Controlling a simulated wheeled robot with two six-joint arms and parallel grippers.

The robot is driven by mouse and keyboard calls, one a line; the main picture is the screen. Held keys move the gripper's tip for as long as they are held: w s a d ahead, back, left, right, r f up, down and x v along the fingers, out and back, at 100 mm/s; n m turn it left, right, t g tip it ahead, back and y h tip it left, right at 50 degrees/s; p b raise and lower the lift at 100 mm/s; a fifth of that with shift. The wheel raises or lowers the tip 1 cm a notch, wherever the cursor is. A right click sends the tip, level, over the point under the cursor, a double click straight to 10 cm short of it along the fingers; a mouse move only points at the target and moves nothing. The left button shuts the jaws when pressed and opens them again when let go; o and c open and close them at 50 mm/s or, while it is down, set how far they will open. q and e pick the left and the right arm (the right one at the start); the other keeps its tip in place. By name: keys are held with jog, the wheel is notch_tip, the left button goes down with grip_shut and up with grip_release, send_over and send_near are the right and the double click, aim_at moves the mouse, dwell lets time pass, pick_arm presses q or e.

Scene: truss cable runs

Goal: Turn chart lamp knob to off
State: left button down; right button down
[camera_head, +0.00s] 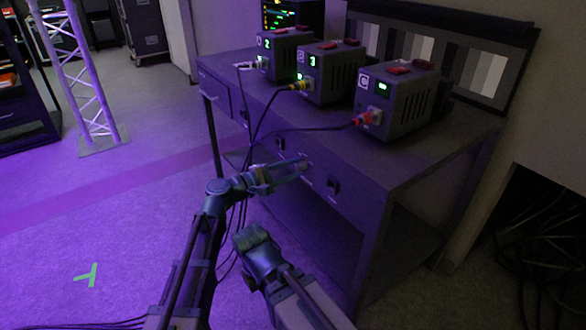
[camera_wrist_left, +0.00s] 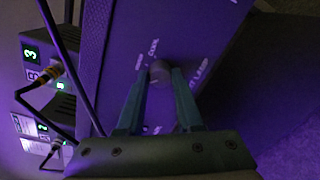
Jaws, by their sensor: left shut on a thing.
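The chart lamp knob (camera_wrist_left: 160,72) is a round dark knob on the desk's front panel, in the left wrist view. My left gripper (camera_wrist_left: 160,82) has its two fingers closed on either side of it. Lettering ending in "LAMP" is beside the knob, and "COOL" is printed on its other side; other small print is too blurred to read. In the head view my left gripper (camera_head: 304,164) reaches the front panel of the desk and hides the knob. My right arm (camera_head: 262,256) is low in front of the desk; its fingers are not clear.
The desk (camera_head: 400,160) carries several dark boxes with lit displays, the closest one (camera_head: 395,98) having a red plug. Black cables hang over the desk front near my left arm. Other black fittings (camera_head: 333,186) are on the panel.

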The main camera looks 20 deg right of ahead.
pick_arm(q)
jog(key=shift+n, duration=0.5)
dwell(0.3)
jog(key=c, duration=0.6)
grip_release()
jog(key=shift+o, duration=0.2)
jog(key=v, duration=1.4)
jog(key=shift+p, duration=0.35)
jog(key=shift+w+f, duration=0.1)
